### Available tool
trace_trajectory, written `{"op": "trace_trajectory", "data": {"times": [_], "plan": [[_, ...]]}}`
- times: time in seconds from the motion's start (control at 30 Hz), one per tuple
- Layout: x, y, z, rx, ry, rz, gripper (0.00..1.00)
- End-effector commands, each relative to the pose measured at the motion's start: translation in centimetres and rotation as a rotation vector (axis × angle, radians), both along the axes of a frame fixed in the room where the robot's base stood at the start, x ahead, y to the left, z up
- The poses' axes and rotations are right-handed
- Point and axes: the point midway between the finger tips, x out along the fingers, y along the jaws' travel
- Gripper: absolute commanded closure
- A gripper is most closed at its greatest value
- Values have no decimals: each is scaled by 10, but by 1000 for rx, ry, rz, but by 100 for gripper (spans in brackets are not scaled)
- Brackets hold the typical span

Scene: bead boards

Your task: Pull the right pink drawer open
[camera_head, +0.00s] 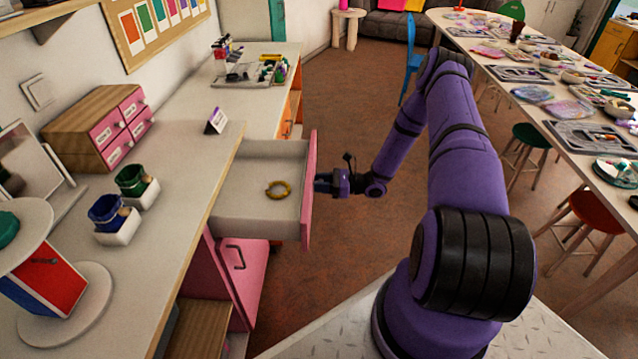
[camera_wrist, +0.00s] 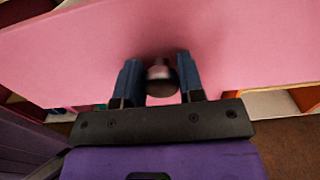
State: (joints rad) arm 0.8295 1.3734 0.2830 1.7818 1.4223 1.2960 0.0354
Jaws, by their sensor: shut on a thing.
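The pink drawer (camera_head: 309,170) under the counter stands well pulled out, its white inside showing. A yellow ring (camera_head: 278,189) lies on the drawer floor. My gripper (camera_head: 321,183) is at the outer face of the pink front. In the wrist view, the pink front (camera_wrist: 240,45) fills the upper part, and a dark round knob (camera_wrist: 161,84) sits between the two blue fingers of my gripper (camera_wrist: 158,75). The gripper is shut on this knob. In the head view the knob is hidden.
A pink cabinet door (camera_head: 243,275) hangs ajar below the drawer. The counter (camera_head: 190,150) holds a small drawer box (camera_head: 85,115), two cups and a sign. A long table (camera_head: 560,130) with stools stands at the right.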

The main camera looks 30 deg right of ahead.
Motion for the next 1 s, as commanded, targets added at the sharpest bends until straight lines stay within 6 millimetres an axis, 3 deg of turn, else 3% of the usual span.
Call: {"op": "trace_trajectory", "data": {"times": [0.07,0.1,0.2,0.57,1.0], "plan": [[-1,0,-1,-1,2,0,100],[-1,0,-1,-1,2,0,62],[0,0,-1,-1,2,0,40],[-2,-4,0,-1,1,-1,40],[-45,-63,-1,-2,1,-3,40]]}}
